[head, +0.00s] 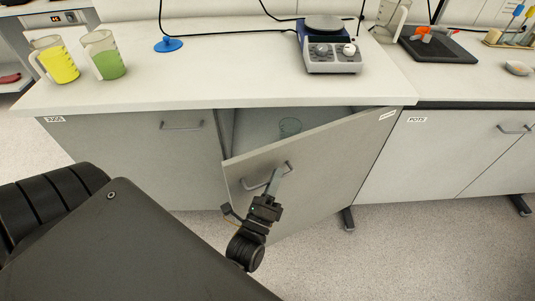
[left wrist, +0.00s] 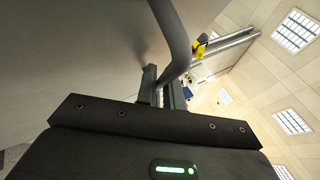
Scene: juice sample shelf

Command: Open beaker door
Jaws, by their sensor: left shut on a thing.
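The beaker door (head: 310,165) is a light grey cabinet door under the bench, swung partly open. Its hinge side is at the right, near a small label. My left gripper (head: 274,183) is shut on the door's metal handle (head: 256,182). In the left wrist view the handle bar (left wrist: 174,35) runs between the two fingers (left wrist: 162,88), with the door's grey face (left wrist: 70,60) at the left. My right gripper is not in view.
Two jugs, one yellow (head: 57,62) and one green (head: 106,58), stand on the bench top (head: 200,75). A hotplate stirrer (head: 329,52) stands further right. Closed cabinet doors flank the open one. Grey floor (head: 400,245) is free in front; a bench leg (head: 347,219) stands near the door.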

